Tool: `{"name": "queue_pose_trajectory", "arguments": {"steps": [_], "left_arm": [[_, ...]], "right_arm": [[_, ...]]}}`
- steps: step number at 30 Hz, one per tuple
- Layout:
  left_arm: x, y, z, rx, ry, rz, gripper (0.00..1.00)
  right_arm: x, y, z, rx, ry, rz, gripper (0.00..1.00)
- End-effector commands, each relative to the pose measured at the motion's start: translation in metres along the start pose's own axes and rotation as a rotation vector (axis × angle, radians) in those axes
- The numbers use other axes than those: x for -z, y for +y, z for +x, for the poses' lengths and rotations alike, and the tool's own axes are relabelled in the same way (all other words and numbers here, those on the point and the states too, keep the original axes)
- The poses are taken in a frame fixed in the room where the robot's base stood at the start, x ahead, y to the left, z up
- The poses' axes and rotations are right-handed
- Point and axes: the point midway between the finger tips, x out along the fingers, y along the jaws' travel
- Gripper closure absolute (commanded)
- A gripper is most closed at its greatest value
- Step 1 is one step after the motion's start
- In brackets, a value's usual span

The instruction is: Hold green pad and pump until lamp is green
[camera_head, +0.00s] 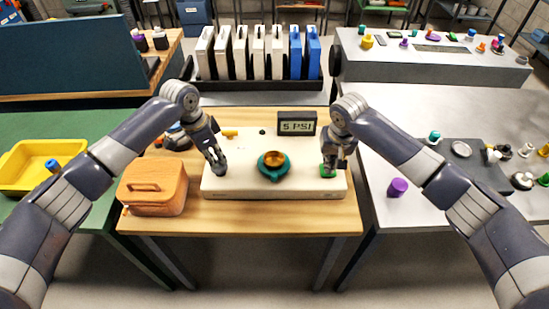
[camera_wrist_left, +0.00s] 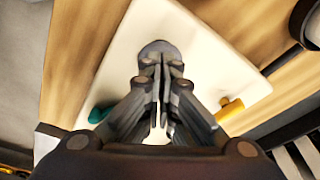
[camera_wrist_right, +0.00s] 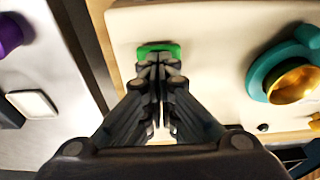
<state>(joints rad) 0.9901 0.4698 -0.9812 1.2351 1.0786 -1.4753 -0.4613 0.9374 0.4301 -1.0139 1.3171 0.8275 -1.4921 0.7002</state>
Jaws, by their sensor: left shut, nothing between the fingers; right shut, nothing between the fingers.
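The cream panel (camera_head: 235,185) sits on the wooden table. A green pad (camera_head: 326,172) is at its right end; it also shows in the right wrist view (camera_wrist_right: 160,47). My right gripper (camera_head: 334,166) is shut, its tips at the pad and seemingly pressed on it. A grey rounded piece (camera_wrist_left: 158,46), perhaps the pump, is at the panel's left. My left gripper (camera_head: 217,164) is shut with its tips over that piece; contact is hard to tell. The display (camera_head: 297,123) reads 5 PSI. A small dark dome (camera_head: 262,131) may be the lamp; no green light shows on it.
A teal ring with a gold centre (camera_head: 273,162) stands mid-panel between my grippers. A yellow lever (camera_head: 229,133) is at the back left. A purple cylinder (camera_head: 397,188) is on the grey table to the right.

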Motion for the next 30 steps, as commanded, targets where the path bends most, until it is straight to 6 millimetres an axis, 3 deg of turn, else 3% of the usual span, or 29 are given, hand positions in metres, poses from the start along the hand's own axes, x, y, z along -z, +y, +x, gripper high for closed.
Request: {"name": "queue_pose_trajectory", "arguments": {"steps": [11, 17, 30], "left_arm": [[-0.003, 0.001, 0.016, -0.002, 0.0, 0.001, 1.0], [-0.003, 0.001, 0.015, -0.002, 0.0, 0.001, 1.0], [0.001, 0.001, -0.005, -0.001, 0.0, 0.001, 1.0]], "right_arm": [[-0.001, 0.0, 0.001, -0.001, -0.001, 0.0, 1.0], [-0.001, 0.0, 0.001, -0.001, -0.002, 0.0, 1.0], [-0.001, 0.0, 0.001, -0.001, -0.001, 0.0, 1.0]]}}
